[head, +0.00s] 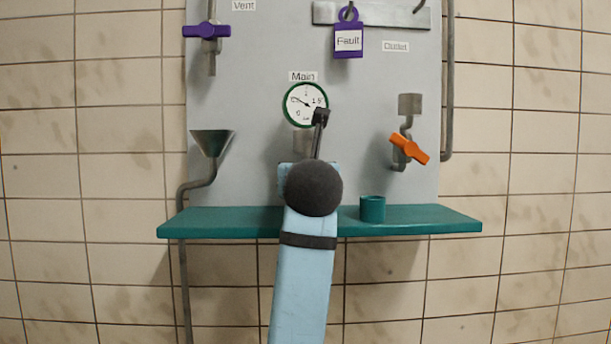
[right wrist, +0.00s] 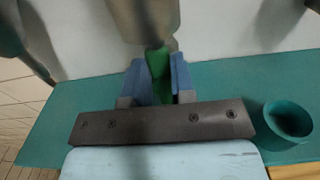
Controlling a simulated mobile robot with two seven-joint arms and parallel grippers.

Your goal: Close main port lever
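The label "Main" (head: 303,76) is on the grey panel above a round green-rimmed gauge (head: 300,104). In the head view my right arm and its dark wrist cover the main port lever below the gauge. In the right wrist view the green main port lever (right wrist: 160,76) sits under a metal pipe end (right wrist: 145,22). My right gripper (right wrist: 160,80) has one blue finger on each side of the lever, with no clear gap seen, so it appears shut on it. The lever's exact angle is hard to tell. My left gripper is in neither view.
A green shelf (head: 236,222) juts out below the panel, with a green cup (head: 372,208) right of my right arm. A funnel (head: 212,142) is at left, an orange outlet lever (head: 409,148) at right. A purple vent lever (head: 206,31) and a purple "Fault" tag (head: 348,42) are higher up.

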